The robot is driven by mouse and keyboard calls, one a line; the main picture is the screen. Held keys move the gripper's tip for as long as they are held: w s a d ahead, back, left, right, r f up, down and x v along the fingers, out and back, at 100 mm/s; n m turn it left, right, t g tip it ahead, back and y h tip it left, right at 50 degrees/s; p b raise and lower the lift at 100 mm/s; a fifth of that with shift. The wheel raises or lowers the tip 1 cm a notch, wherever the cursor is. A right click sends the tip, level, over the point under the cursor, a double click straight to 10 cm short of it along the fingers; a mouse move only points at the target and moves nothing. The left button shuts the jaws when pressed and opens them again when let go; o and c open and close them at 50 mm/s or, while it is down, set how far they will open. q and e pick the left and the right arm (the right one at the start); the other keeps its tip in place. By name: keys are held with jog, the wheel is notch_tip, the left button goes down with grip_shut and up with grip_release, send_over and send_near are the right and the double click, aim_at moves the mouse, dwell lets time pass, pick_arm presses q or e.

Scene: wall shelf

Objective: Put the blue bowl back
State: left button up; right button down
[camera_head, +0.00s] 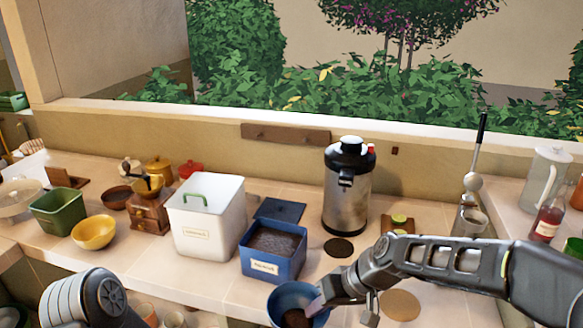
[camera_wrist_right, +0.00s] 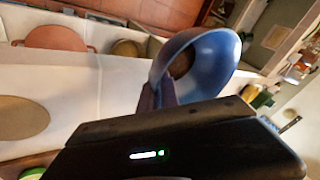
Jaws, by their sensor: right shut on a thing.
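The blue bowl (camera_head: 283,297) is at the bottom middle of the head view, at the counter's front edge, partly cut off by the frame. My right gripper (camera_head: 318,302) comes in from the right and is shut on the bowl's rim. In the right wrist view the blue bowl (camera_wrist_right: 222,55) is tilted, with its rim at the gripper's fingers (camera_wrist_right: 158,96). A dark brown patch shows inside the bowl; I cannot tell what it is. Part of my left arm shows at the bottom left, but its gripper is out of view.
A blue box (camera_head: 262,268) of dark grounds stands behind the bowl, beside a white bin (camera_head: 202,228). A steel dispenser (camera_head: 348,195) stands farther back. A yellow bowl (camera_head: 94,232) and green container (camera_head: 58,208) are left. A round dark mat (camera_head: 339,247) lies bare on the counter.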

aim_at(317, 322)
jog(key=d+f, duration=0.1)
jog(key=d, duration=0.3)
jog(key=w+d+f+m, duration=0.1)
jog(key=d, duration=0.4)
jog(key=w+d+f+m+t, duration=0.1)
jog(key=d, duration=0.4)
jog(key=shift+d+h, duration=0.15)
jog(key=shift+h, duration=0.15)
jog(key=s+a+r+n+g, duration=0.1)
jog(key=a+n, duration=0.1)
jog(key=a, duration=0.3)
jog(key=s+a+r+n+g, duration=0.1)
jog(key=s+a+r+n, duration=0.1)
jog(key=a+n, duration=0.1)
jog(key=s+a+r+n+g+y, duration=0.1)
jog(key=a+r+n+g, duration=0.1)
jog(key=a, duration=0.4)
jog(key=shift+s+a+r+n, duration=0.15)
jog(key=shift+s+a+n, duration=0.1)
jog(key=shift+a+n, duration=0.1)
pick_arm(q)
jog(key=shift+c, duration=0.2)
